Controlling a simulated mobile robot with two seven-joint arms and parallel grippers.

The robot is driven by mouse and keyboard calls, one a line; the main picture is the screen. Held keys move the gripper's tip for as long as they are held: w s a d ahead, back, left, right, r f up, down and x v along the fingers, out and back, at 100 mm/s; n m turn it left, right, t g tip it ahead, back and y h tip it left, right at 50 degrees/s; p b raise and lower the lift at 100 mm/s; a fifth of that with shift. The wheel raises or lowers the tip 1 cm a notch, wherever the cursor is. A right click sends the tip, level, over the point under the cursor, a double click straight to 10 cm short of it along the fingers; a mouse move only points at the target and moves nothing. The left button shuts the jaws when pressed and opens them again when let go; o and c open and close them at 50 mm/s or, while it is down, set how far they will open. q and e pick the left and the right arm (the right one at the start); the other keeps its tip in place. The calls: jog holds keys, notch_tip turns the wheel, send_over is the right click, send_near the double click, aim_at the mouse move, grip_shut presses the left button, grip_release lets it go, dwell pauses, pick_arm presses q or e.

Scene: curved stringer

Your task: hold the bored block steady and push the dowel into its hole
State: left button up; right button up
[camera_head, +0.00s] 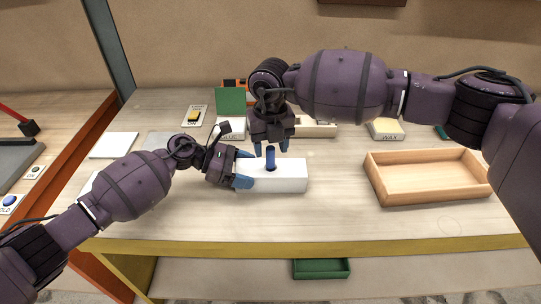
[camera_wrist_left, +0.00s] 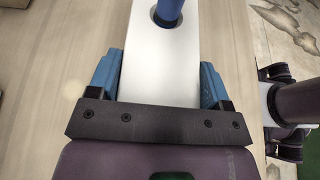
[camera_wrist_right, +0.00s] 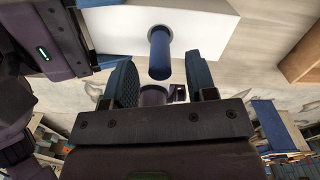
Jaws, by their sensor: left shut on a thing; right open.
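The bored block (camera_head: 285,180) is a long white block lying on the table in the head view. It also shows in the left wrist view (camera_wrist_left: 158,75) and the right wrist view (camera_wrist_right: 212,28). The blue dowel (camera_head: 270,158) stands upright in the block's hole; it shows too in the left wrist view (camera_wrist_left: 168,12) and the right wrist view (camera_wrist_right: 160,55). My left gripper (camera_head: 243,168) is shut on the block's left end, a finger on each side. My right gripper (camera_head: 270,147) is open just above and behind the dowel, its fingers apart from it.
A wooden tray (camera_head: 425,195) stands to the right of the block. Behind are a wax-labelled block (camera_head: 385,128), a green panel (camera_head: 230,101) and a yellow switch (camera_head: 194,116). A white plate (camera_head: 114,145) lies at the left. The table front is clear.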

notch_tip(320, 180, up, 8)
jog(key=shift+f, duration=0.2)
pick_arm(q)
jog(key=o, duration=1.2)
jog(key=shift+c, duration=0.2)
jog(key=shift+a, duration=0.1)
jog(key=shift+v, duration=2.4)
jog(key=v, duration=1.2)
